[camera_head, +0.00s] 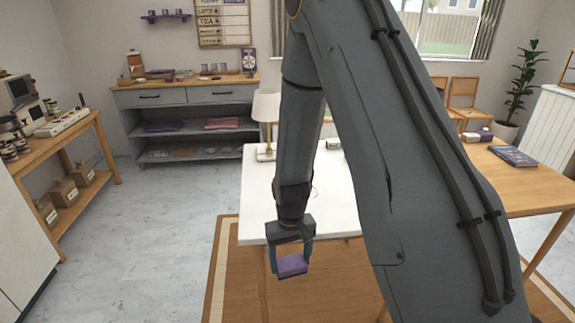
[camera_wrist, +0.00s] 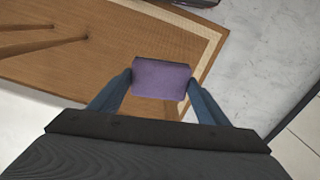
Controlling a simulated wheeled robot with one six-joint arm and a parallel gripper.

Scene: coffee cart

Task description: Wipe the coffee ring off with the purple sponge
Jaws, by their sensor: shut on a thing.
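My gripper (camera_head: 291,258) is shut on the purple sponge (camera_head: 292,267), holding it between its two fingers. In the head view it hangs in front of the white table's near edge, over the rug. The white table (camera_head: 258,218) is partly hidden by my arm. A thin brownish arc, perhaps the coffee ring (camera_head: 316,190), shows on the tabletop just right of my arm; the rest of it is hidden.
A lamp (camera_head: 266,108) stands at the table's back left. A wooden table (camera_head: 535,188) with a dark blue book (camera_head: 513,156) adjoins at right. A grey sideboard (camera_head: 190,95) stands behind. The floor at left is clear. The brown rug (camera_wrist: 60,65) lies below.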

